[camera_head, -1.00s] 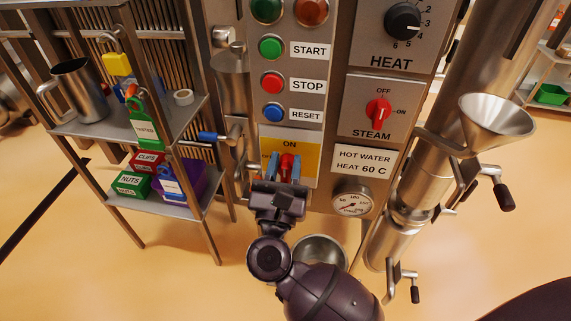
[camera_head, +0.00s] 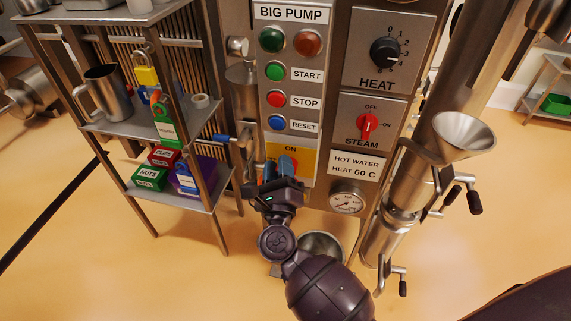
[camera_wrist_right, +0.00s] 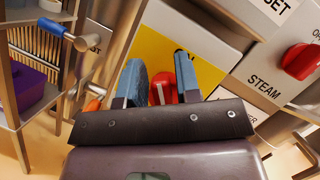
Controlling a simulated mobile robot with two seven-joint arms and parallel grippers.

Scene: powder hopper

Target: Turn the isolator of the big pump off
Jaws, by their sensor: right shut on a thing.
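The isolator of the big pump is a red handle on a yellow plate (camera_head: 306,158) low on the panel marked BIG PUMP, below the RESET button. My left gripper is not in view.
Right of the plate are the red STEAM knob (camera_head: 367,126), a hot water label and a gauge (camera_head: 346,201). A blue-handled valve (camera_head: 222,138) sticks out at left, near a shelf rack with padlocks (camera_head: 146,75) and small boxes. A steel bowl (camera_head: 321,247) is below.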

